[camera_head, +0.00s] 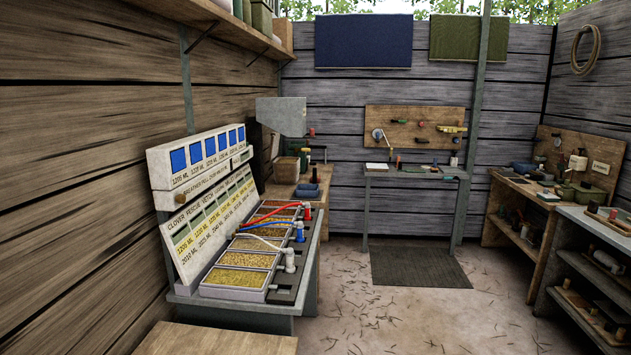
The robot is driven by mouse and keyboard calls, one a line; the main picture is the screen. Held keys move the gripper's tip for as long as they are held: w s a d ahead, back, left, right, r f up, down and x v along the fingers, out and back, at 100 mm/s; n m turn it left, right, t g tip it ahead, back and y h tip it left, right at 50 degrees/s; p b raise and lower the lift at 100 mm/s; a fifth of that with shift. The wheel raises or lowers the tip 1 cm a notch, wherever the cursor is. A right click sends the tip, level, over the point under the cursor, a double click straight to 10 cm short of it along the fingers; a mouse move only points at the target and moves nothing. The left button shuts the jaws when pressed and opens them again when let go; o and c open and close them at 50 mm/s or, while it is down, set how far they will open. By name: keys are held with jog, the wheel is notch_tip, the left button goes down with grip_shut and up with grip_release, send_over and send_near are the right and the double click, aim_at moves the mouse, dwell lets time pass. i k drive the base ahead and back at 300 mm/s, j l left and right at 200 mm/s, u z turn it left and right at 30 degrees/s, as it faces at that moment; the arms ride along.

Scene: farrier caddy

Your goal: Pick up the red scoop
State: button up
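A thin red curved piece (270,213) arches over the seed bins on the bench at left. It meets a short red upright piece (306,211) at the bins' right edge. The red scoop cannot be told for certain; these are the clearest red parts, and they look more like a hose and fitting. Similar blue (299,232) and white (289,261) uprights with curved pieces stand nearer in the same row. Small red items also show on the back pegboard (420,140) and near the grey hopper (312,131), too small to identify. My gripper is not in view.
The bin bench (285,297) stands along the left wall with a lettered panel (210,225) behind it. A wooden surface (215,340) lies in the near foreground. A small table (415,172) stands at the back, shelves at right. The middle floor (400,315) is clear.

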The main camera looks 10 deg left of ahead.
aim_at(314, 179)
jog(key=i+l+z, duration=0.1)
jog(key=i+z, duration=0.15)
jog(key=i, duration=0.65)
jog(key=i+u, duration=0.2)
jog(key=i, duration=0.85)
jog(key=i+u, duration=0.25)
jog(key=i, duration=0.8)
jog(key=i+u, duration=0.35)
jog(key=i+l+u, duration=0.1)
jog(key=i+u, duration=0.3)
jog(key=i+l+u, duration=0.2)
jog(key=i+u, duration=0.15)
